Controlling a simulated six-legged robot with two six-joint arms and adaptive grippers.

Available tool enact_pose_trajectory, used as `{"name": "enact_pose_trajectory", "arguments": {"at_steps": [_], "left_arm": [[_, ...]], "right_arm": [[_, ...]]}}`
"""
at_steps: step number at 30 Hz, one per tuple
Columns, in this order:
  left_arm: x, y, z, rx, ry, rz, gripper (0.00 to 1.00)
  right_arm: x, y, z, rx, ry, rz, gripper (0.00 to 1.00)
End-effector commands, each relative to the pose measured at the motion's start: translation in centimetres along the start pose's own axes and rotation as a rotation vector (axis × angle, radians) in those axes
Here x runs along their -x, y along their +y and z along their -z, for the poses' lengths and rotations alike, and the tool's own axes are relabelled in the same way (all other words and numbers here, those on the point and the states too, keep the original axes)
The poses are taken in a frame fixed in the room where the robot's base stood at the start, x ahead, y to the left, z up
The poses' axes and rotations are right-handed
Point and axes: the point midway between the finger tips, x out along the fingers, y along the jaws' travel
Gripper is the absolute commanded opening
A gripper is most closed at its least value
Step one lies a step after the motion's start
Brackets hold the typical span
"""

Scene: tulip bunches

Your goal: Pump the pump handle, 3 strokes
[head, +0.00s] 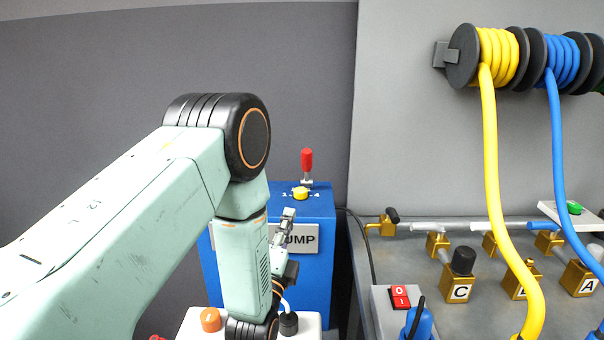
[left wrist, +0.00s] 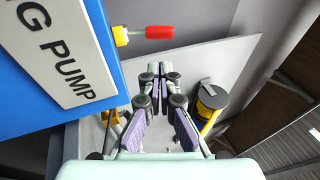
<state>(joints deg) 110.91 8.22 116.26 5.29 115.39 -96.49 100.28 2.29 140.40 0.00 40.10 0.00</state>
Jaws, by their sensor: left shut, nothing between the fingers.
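The pump is a blue box (head: 316,262) with a sign reading "PUMP", behind my left arm in the head view. Its red handle (head: 307,160) stands upright on top, behind a yellow knob (head: 300,193) on a numbered dial. The red handle also shows in the left wrist view (left wrist: 160,32), beyond the fingertips and apart from them. My left gripper (head: 288,214) is shut and empty in front of the sign, below the handle. Its fingers also show in the left wrist view (left wrist: 158,72). My left forearm hides part of the box. My right gripper is not in view.
A grey bench (head: 455,300) at right holds brass valves, including one marked C (head: 460,290), and a red switch (head: 400,297). A yellow hose (head: 491,150) and a blue hose (head: 556,140) hang from reels. An orange knob (head: 210,319) is below my arm.

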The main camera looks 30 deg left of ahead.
Motion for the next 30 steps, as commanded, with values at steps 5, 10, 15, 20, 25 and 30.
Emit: {"name": "enact_pose_trajectory", "arguments": {"at_steps": [5,10,15,20,25,30], "left_arm": [[0.0,0.0,0.0,-0.005,0.000,-0.002,0.00],[-0.1,0.1,0.0,-0.004,0.000,-0.001,0.00],[-0.7,-0.1,-0.1,-0.003,0.000,0.001,0.00],[-1.7,-0.2,-0.1,-0.003,-0.001,0.001,0.00],[-2.6,-0.2,-0.1,-0.003,0.000,0.001,0.00],[-5.2,0.0,-0.2,-0.001,-0.003,0.005,0.00]], "right_arm": [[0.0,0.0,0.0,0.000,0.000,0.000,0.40],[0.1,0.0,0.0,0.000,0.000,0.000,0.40],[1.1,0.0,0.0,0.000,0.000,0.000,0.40],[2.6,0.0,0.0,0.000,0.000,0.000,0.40],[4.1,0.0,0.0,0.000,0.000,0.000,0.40],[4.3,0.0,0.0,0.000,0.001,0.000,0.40]]}}
